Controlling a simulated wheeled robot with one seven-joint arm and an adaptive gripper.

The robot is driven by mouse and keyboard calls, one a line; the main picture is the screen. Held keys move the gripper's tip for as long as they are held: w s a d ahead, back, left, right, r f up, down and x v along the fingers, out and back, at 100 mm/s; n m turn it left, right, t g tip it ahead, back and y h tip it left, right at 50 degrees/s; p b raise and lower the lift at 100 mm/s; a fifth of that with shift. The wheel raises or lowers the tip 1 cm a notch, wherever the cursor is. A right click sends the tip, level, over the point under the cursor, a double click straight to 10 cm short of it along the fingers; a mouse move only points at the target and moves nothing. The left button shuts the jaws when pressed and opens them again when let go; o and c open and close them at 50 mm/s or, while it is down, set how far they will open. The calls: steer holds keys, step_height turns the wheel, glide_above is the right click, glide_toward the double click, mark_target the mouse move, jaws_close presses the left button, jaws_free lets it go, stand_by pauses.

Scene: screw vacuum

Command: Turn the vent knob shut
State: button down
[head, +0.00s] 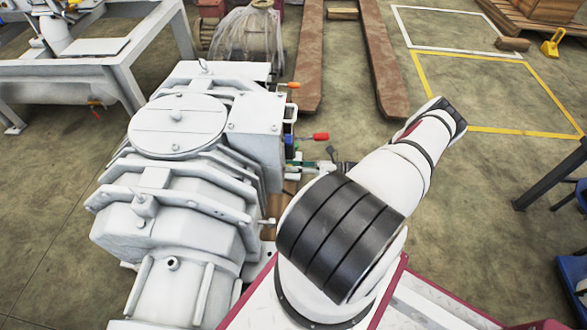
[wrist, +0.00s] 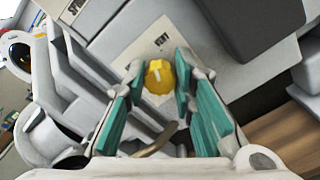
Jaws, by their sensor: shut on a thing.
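The vent knob (wrist: 160,77) is yellow with a pale mark on its face, in the middle of the wrist view. It sits on a light panel below a label plate (wrist: 143,48) that seems to read VENT. My gripper (wrist: 161,82) has its two teal-padded fingers on either side of the knob, shut on it. In the head view the large pale grey vacuum pump (head: 180,125) stands at left centre. The knob cannot be made out there, and my arm hides most of my gripper.
A red-tipped lever (head: 320,137) and an orange-tipped lever (head: 293,85) stick out from the pump's right side. A grey metal frame table (head: 90,62) stands at upper left. Brown forks (head: 378,60) lie behind. The floor right of my arm is mostly clear.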

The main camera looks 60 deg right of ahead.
steer(key=shift+s+a+n+b, duration=0.1)
steer(key=shift+n+b, duration=0.85)
steer(key=shift+n, duration=6.05)
steer(key=c, duration=1.3)
jaws_free()
steer(key=shift+c, duration=0.2)
steer(key=v, duration=1.2)
